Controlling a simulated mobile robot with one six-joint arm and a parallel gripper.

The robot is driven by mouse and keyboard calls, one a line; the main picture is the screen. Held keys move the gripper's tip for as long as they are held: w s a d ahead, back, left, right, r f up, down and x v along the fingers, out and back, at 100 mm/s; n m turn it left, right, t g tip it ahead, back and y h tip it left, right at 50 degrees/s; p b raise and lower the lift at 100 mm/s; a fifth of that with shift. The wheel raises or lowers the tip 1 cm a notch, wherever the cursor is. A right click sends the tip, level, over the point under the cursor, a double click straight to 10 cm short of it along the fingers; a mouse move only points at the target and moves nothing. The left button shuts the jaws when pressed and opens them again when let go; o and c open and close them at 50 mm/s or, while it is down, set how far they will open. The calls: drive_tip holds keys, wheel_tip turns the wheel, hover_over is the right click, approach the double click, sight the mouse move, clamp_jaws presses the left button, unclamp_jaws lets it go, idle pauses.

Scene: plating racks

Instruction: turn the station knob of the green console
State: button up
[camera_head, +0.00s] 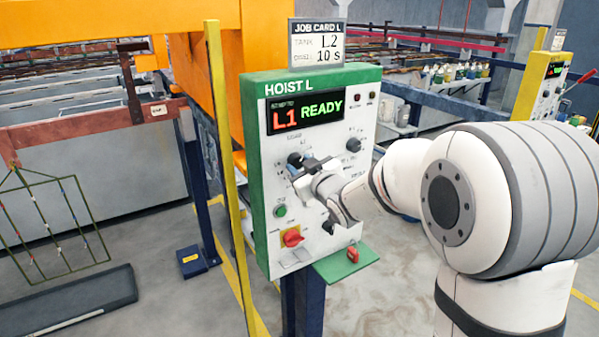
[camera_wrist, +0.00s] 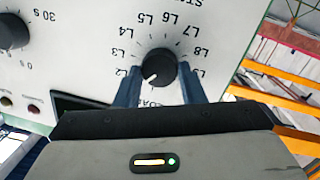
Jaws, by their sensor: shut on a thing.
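The green console (camera_head: 262,200), marked HOIST L, has a white face and a display (camera_head: 306,110) reading L1 in red and READY in green. Its station knob (camera_head: 295,159) is at the left of the face, partly hidden by my gripper (camera_head: 300,172). In the wrist view the black station knob (camera_wrist: 158,68) sits between the two fingers of my gripper (camera_wrist: 160,85), which is shut on it. Labels from L2 upward ring the knob. Its white pointer mark faces the lower left of that picture, below L2. The L1 label is hidden.
A job card (camera_head: 317,43) above the console reads L2 and 10 s. A second knob (camera_head: 353,145), a green button (camera_head: 280,211) and a red switch (camera_head: 291,237) are on the same face. A yellow post (camera_head: 228,170) stands close at its left.

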drive_tip(key=shift+d+f+m+p, duration=0.1)
drive_tip(key=shift+f+m+p, duration=0.1)
drive_tip(key=shift+m, duration=0.75)
drive_tip(key=shift+f+m+p, duration=0.1)
drive_tip(key=shift+m+p, duration=0.1)
drive_tip(key=shift+m, duration=0.75)
drive_tip(key=shift+g, duration=0.4)
drive_tip(key=o, duration=0.6)
drive_tip(key=shift+s, duration=0.1)
drive_tip(key=o, duration=0.4)
drive_tip(key=shift+r, duration=0.2)
drive_tip(key=f+b+v, duration=0.1)
drive_tip(key=v, duration=0.6)
drive_tip(key=shift+s+d+r, duration=0.2)
drive_tip(key=shift+s+r, duration=0.1)
drive_tip(key=shift+r, duration=0.15)
drive_tip(key=shift+d, duration=0.1)
